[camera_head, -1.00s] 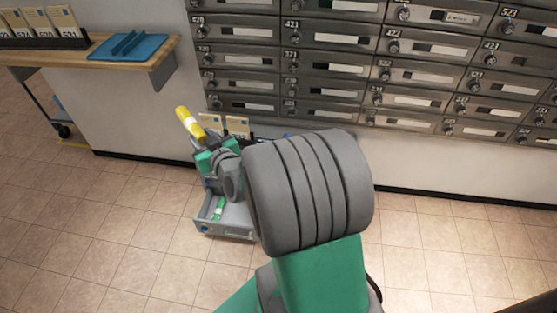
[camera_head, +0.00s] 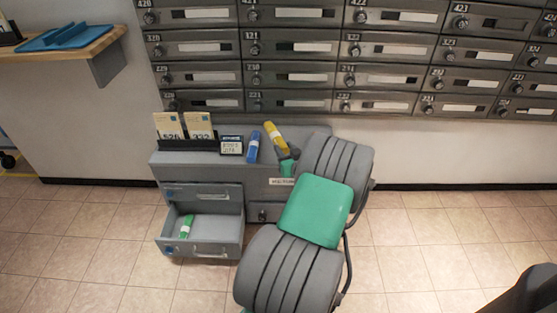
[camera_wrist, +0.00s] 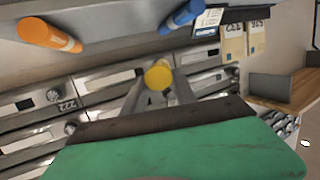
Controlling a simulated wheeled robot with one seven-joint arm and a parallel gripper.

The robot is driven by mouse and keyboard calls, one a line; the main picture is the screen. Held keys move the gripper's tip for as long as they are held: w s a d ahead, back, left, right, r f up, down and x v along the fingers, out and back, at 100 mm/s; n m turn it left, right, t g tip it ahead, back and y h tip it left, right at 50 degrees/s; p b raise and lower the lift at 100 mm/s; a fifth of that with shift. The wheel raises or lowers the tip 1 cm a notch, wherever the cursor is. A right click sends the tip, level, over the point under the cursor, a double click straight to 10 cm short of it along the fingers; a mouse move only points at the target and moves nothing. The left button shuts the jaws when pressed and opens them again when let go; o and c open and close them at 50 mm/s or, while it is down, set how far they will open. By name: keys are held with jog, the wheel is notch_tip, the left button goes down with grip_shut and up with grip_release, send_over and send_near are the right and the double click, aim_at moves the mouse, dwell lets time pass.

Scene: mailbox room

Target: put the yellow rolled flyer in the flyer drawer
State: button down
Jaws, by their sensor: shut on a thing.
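The yellow rolled flyer (camera_head: 275,138) is tilted above the right part of the grey cabinet's top. My gripper (camera_head: 287,160) is shut on its lower end. In the wrist view, the yellow flyer (camera_wrist: 158,75) shows end-on between the two fingers (camera_wrist: 160,88). A grey drawer (camera_head: 203,252) at the lower left of the cabinet is pulled open, with a green roll (camera_head: 186,226) in it. I cannot read a drawer label there. The gripper is above and to the right of this drawer. My arm hides part of the cabinet's right side.
A blue roll (camera_head: 253,147) stands on the cabinet top beside a small sign (camera_head: 231,146) and numbered cards (camera_head: 168,126). An orange roll (camera_wrist: 48,35) shows in the wrist view. Mailboxes (camera_head: 290,75) cover the wall behind. A wooden shelf (camera_head: 75,50) with a blue tray is at left.

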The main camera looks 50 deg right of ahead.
jog(key=w+d+f+b, duration=0.1)
jog(key=d+f, duration=0.1)
jog(key=w+d+f+b, duration=0.1)
jog(key=d+f, duration=0.1)
jog(key=w+d+f+b, duration=0.1)
jog(key=d+f, duration=0.1)
jog(key=shift+d+f, duration=0.15)
jog(key=shift+f, duration=0.25)
notch_tip(320, 180, down, 3)
jog(key=shift+d+f+b, duration=0.15)
jog(key=shift+f+b, duration=0.05)
jog(key=shift+b, duration=0.7)
jog(key=shift+r, duration=0.15)
jog(key=c, duration=1)
grip_release()
